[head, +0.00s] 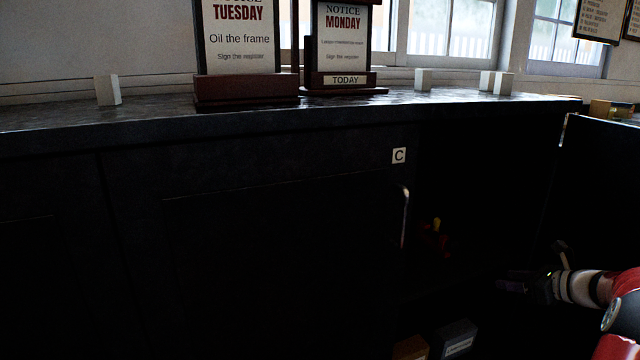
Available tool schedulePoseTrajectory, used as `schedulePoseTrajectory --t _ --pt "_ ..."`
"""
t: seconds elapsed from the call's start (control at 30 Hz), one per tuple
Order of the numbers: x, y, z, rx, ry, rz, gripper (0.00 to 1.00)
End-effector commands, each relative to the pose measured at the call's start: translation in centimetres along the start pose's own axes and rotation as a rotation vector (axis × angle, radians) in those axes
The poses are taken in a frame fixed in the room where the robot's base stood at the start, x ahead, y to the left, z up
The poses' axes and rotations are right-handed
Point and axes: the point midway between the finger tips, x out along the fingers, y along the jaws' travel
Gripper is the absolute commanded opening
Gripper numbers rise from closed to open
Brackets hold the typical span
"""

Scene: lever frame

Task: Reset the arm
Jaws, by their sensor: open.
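My gripper (522,284) is at the lower right, at the end of my red and white arm, in front of the dark cabinet opening. It is open, and I see nothing between its fingers, though the area is very dark. The cabinet (280,250) has a closed door with a pale handle (404,216) and a label "C" (399,156). To the right of that door the cabinet stands open and shadowed inside. A small red and yellow object (436,236) sits within the opening, apart from my gripper.
An open door panel (600,190) stands at the right. A brown block (411,347) and a grey block (456,337) lie low in the opening. On the countertop (150,118) stand a Tuesday notice (238,40), a Monday notice (342,45) marked "TODAY", and several white blocks (107,90).

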Motion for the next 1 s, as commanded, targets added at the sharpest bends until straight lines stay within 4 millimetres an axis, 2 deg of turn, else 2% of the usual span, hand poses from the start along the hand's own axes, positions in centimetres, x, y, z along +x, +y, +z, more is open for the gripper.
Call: schedulePoseTrajectory --t 0.27,0.47,0.57,0.73,0.8,0.87,1.0 --pt "1.5 4.9 3.1 -0.189 0.091 0.078 0.43" --pt "2.5 10.9 6.1 -0.422 0.185 0.171 0.43" --pt "2.6 15.2 7.8 -0.586 0.24 0.237 0.43" --pt "1.4 25.0 10.1 -0.997 0.349 0.392 0.43" --pt "0.2 29.0 10.4 -1.184 0.387 0.46 0.43" --pt "-1.0 32.2 10.3 -1.343 0.413 0.516 0.43" --pt "-4.5 38.5 9.3 -1.72 0.456 0.642 0.43"
